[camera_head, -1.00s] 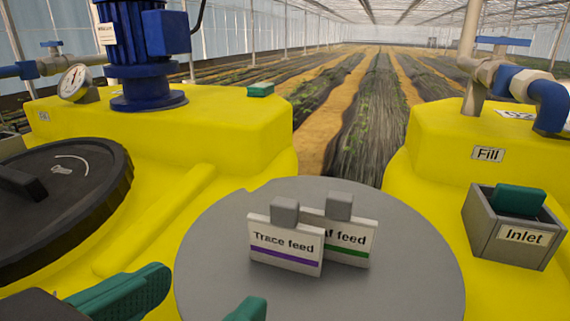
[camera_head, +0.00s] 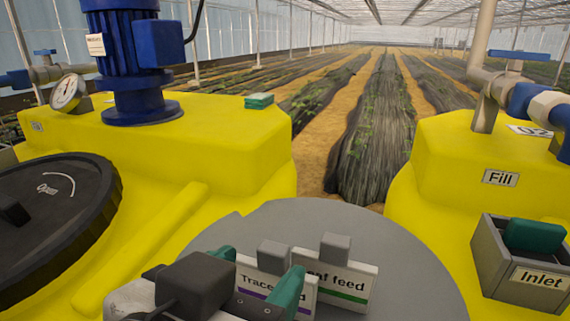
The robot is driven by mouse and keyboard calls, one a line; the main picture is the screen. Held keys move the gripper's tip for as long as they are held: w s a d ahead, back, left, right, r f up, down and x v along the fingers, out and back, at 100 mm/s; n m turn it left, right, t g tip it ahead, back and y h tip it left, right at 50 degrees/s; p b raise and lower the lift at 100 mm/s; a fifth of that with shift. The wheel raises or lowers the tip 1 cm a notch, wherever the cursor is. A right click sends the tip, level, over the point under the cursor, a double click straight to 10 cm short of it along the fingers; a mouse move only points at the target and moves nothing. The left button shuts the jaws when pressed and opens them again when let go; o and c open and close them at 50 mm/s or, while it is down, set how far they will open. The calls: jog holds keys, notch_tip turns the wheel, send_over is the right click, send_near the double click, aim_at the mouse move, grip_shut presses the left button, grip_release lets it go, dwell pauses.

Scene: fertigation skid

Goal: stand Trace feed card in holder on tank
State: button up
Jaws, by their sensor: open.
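The Trace feed card (camera_head: 258,275) is a white card with a purple stripe and a grey block on top. The right finger covers part of the card's print. I cannot tell if the fingers touch the card. I cannot clearly identify the holder; a small green-topped block (camera_head: 259,101) sits on the yellow tank (camera_head: 220,135).
A grey open box labelled Inlet (camera_head: 535,275) with a green piece inside stands at the right, below a Fill label (camera_head: 500,178). A blue pump motor (camera_head: 135,55), a gauge (camera_head: 66,92) and a black lid (camera_head: 50,215) occupy the left. Blue pipework (camera_head: 535,98) is at the upper right.

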aim_at(274, 281)
jog(key=shift+p+x, duration=0.3)
jog(key=shift+x, duration=1.2)
grip_shut()
